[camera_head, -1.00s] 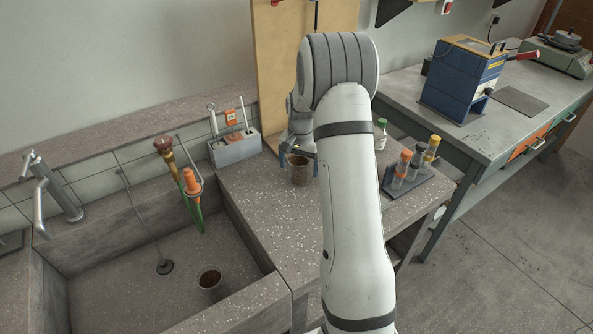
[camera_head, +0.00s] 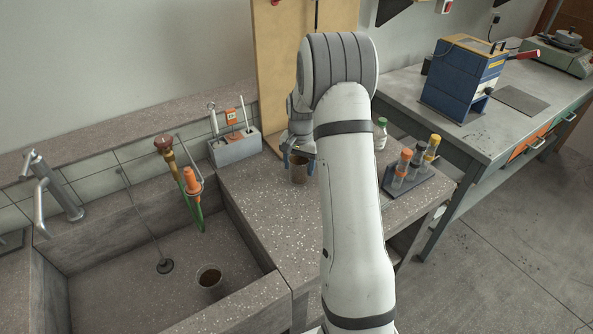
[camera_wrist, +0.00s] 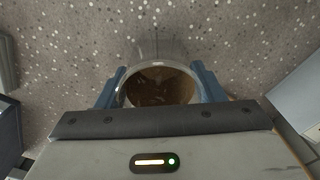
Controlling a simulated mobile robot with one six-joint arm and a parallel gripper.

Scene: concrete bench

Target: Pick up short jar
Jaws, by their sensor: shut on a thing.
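A short jar (camera_head: 299,174) with brown contents stands on the speckled concrete bench, beside the sink's right edge. My gripper (camera_head: 299,160) is around its upper part, with a blue finger on each side. In the wrist view the jar (camera_wrist: 158,88) shows its round rim and brown inside between the two blue fingers of my gripper (camera_wrist: 160,90), which are shut on it. I cannot tell whether its base is touching the bench.
A rack (camera_head: 408,184) with orange- and yellow-capped tubes and a green-capped bottle (camera_head: 381,134) stand to the right. A grey holder with tools (camera_head: 236,150) is behind left. The sink (camera_head: 130,285) lies left. Bench in front of the jar is clear (camera_head: 268,210).

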